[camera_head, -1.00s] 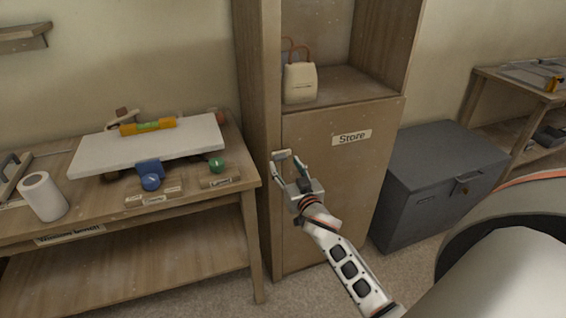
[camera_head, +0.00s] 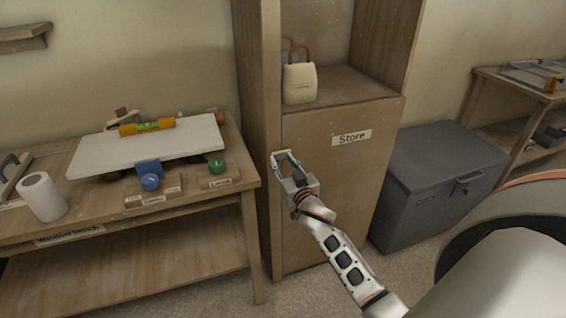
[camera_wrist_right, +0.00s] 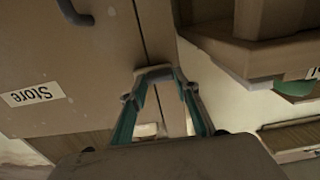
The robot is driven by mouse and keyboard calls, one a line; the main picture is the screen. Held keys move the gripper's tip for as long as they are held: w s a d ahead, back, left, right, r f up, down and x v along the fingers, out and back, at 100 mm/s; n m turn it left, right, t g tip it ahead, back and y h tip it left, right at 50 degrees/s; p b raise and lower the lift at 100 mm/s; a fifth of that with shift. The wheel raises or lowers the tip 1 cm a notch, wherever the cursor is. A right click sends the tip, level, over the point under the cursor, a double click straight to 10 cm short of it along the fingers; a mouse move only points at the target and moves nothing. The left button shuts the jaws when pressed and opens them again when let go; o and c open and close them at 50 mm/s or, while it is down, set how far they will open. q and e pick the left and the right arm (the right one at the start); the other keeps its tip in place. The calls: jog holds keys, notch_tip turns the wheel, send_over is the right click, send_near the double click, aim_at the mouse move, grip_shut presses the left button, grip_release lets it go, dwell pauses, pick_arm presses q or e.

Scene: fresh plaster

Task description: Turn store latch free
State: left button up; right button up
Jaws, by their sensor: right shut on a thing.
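The store cupboard's door (camera_head: 335,205) carries a "Store" label (camera_head: 351,138) and appears closed. My right gripper (camera_head: 282,160) is at the upper left edge of this door. In the right wrist view, its two teal-lined fingers (camera_wrist_right: 159,84) close on a small grey latch (camera_wrist_right: 155,72) at the seam between door and frame. The fingers partly cover the latch, so its exact angle is hard to tell. The label also shows upside down in the wrist view (camera_wrist_right: 31,94). My left gripper is out of view.
A cream bag (camera_head: 300,83) stands on the open shelf above the door. A workbench (camera_head: 235,182) with a white board (camera_head: 95,155) and paper roll (camera_head: 43,196) is left. A grey chest (camera_head: 440,165) is right. A dark handle (camera_wrist_right: 75,12) shows on the door.

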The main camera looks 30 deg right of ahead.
jog(key=shift+r+n, duration=0.1)
jog(key=shift+n, duration=0.2)
jog(key=n+p, duration=0.1)
jog(key=n, duration=0.2)
jog(key=shift+r, duration=0.2)
jog(key=n, duration=0.3)
jog(key=n+p, duration=0.1)
jog(key=shift+a+r+n, duration=0.15)
jog(key=shift+a+n, duration=0.1)
jog(key=shift+n, duration=0.05)
jog(key=n, duration=0.4)
jog(key=shift+w+a, duration=0.1)
jog(key=shift+a, duration=0.1)
jog(key=n, duration=0.5)
jog(key=shift+w+a, duration=0.1)
jog(key=shift+a, duration=0.2)
jog(key=shift+n, duration=0.5)
jog(key=o, duration=1.1)
